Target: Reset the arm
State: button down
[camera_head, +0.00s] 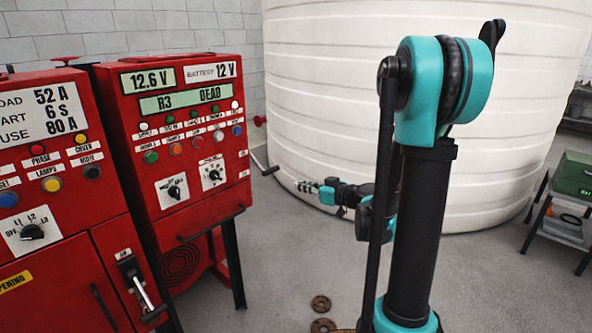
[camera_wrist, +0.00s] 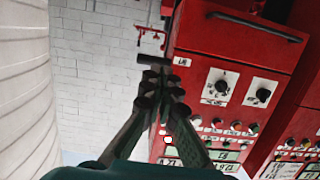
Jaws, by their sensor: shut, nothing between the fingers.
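My arm, teal and black, rises in the right half of the head view and reaches down and back toward the red panels. My gripper (camera_head: 308,187) is at its end, pointing left in front of the white tank, with clear air between it and the red battery panel. In the wrist view my gripper (camera_wrist: 160,82) has its dark fingers together, with nothing seen between them. That view is turned over, with the red panel to the right of the fingers.
The red battery panel (camera_head: 190,150) reads 12.6 V and "R3 DEAD". Another red panel (camera_head: 45,190) stands left. A handle (camera_head: 263,160) sticks out near the white tank (camera_head: 320,90). Rusty rings (camera_head: 320,303) lie on the floor. A green box (camera_head: 573,175) sits on a stand at right.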

jog(key=s+d+f+m+g+h, duration=0.2)
jog(key=s+d+f+m+h, duration=0.1)
jog(key=s, duration=0.5)
jog(key=s+d+f+m+g+h, duration=0.2)
jog(key=s+d+f+m+h, duration=0.1)
jog(key=s, duration=0.6)
jog(key=s+d+f+m+g+h, duration=0.2)
jog(key=s+d+f+h, duration=0.3)
jog(key=s, duration=0.4)
notch_tip(320, 180, down, 3)
jog(key=shift+d+r+m+g, duration=0.15)
jog(key=shift+d+m+g, duration=0.25)
jog(key=shift+d, duration=0.4)
